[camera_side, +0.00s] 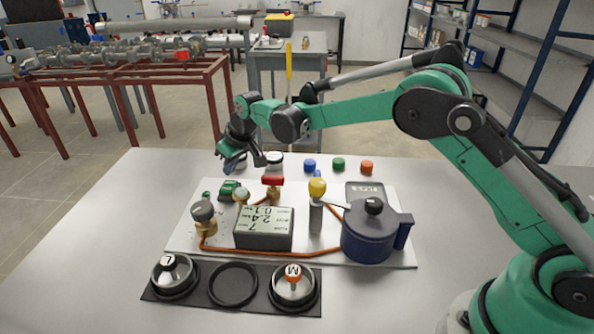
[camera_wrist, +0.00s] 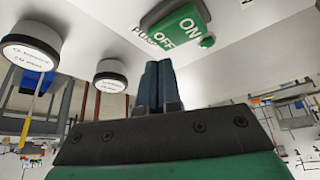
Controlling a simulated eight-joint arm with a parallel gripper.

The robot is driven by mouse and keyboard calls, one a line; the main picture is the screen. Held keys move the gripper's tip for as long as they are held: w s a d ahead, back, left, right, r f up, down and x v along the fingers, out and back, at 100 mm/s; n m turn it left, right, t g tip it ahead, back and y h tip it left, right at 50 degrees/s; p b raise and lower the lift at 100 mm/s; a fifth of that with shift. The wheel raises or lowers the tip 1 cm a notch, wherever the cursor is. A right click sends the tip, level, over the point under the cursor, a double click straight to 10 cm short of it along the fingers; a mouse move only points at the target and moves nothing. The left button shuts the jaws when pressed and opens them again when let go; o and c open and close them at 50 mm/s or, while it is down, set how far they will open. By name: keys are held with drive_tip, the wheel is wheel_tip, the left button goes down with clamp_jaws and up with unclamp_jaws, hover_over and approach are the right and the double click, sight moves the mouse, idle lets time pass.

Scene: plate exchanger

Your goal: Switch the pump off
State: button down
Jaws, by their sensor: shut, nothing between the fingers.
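The pump switch (camera_side: 229,190) is a green box on the white board in the side view, left of the display. In the wrist view, the pump switch (camera_wrist: 178,28) shows at the top with an ON half and an OFF half. A small green knob or lamp (camera_wrist: 207,41) sits beside it. My gripper (camera_side: 238,158) is above and behind the switch in the side view. In the wrist view, my gripper (camera_wrist: 157,84) has its blue-grey fingers together and empty, pointing toward the OFF side. The fingertips appear apart from the switch.
White-topped pots (camera_wrist: 110,74) stand near my gripper. On the board are a red-handled valve (camera_side: 272,182), a display box (camera_side: 264,228), a yellow-topped post (camera_side: 317,190) and a dark blue pot (camera_side: 370,238). A black tray (camera_side: 232,284) lies in front.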

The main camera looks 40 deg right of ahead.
sight(233, 181)
drive_tip(key=shift+r, duration=2.85)
